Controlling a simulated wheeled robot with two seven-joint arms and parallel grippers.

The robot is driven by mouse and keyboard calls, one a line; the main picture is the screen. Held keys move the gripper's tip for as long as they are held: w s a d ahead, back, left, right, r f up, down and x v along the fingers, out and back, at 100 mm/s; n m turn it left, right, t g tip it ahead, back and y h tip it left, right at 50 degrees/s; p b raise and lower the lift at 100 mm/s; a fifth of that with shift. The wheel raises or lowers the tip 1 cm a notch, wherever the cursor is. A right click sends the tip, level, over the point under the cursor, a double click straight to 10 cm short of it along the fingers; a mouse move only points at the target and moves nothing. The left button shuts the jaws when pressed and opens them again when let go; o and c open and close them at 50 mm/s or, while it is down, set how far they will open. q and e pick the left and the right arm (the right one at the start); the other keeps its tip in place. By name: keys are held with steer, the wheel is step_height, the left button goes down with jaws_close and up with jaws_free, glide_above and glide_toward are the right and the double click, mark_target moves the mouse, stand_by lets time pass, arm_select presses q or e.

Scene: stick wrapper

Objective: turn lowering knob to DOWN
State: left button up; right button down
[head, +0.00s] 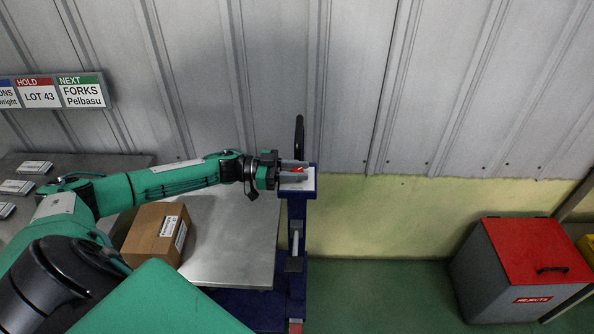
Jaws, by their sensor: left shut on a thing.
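The small red lowering knob (296,169) sits at the top of the blue post (297,215), next to a pale plate. My left gripper (299,170) reaches in from the left, with its grey fingers shut on the knob, one on the far side and one on the near side. The fingers hide most of the knob, and I cannot read any marking or tell which way it points. My right gripper is not in view.
A cardboard box (157,233) stands on the metal platform (235,238) left of the post. A black handle (299,135) rises behind it. A grey rejects bin (524,267) with a red lid stands at right. The green floor between is clear.

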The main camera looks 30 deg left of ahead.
arm_select(q)
steer(key=o, duration=0.9)
steer(key=shift+s+a+f, duration=0.1)
steer(key=shift+s+a, duration=0.1)
steer(key=shift+a, duration=0.1)
steer(key=b+v, duration=0.4)
steer(key=v, duration=0.9)
